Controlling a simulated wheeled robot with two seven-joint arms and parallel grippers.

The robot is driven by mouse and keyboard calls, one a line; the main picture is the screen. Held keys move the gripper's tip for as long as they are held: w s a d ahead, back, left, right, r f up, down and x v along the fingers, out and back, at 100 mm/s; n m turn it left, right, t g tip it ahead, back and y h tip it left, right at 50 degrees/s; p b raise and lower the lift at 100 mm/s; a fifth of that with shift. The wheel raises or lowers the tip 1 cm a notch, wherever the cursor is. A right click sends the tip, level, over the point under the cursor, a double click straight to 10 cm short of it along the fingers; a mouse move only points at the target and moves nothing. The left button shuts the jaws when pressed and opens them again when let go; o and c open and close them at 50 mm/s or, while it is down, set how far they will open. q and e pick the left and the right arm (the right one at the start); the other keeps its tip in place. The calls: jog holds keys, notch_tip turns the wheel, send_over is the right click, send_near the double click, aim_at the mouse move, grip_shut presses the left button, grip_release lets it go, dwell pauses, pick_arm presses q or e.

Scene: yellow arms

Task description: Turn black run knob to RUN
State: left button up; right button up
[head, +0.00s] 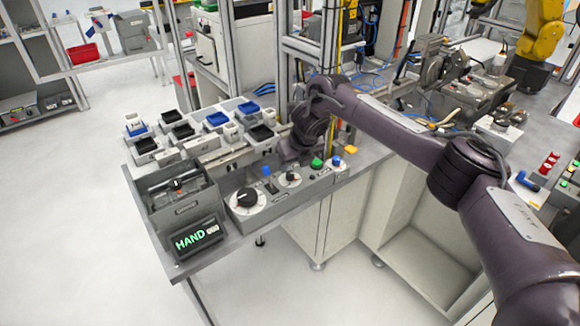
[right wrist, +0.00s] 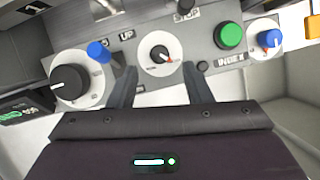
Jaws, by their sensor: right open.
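A grey control panel on the bench carries several controls. A small black knob on a white dial (head: 289,178) sits in its middle. In the right wrist view this small black knob (right wrist: 160,54) lies just beyond and between my fingertips. A larger black knob (head: 246,197) on a white dial is to its left, and it also shows in the right wrist view (right wrist: 70,80). I cannot read a RUN label at either knob. A display (head: 197,238) reads HAND. My right gripper (right wrist: 160,84) is open and empty, facing the panel. My left gripper is out of view.
A blue control (right wrist: 98,52), a green button (right wrist: 228,36) and a blue knob (right wrist: 268,40) are close by on the panel. Behind it stand several trays with black and blue parts (head: 218,118). The floor in front is clear.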

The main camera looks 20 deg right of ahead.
aim_at(290, 173)
jog(key=x, duration=0.4)
jog(key=shift+p, duration=0.3)
jog(key=shift+w+f, duration=0.2)
jog(key=shift+f, duration=0.25)
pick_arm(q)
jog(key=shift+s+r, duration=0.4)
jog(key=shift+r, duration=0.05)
pick_arm(e)
grip_shut()
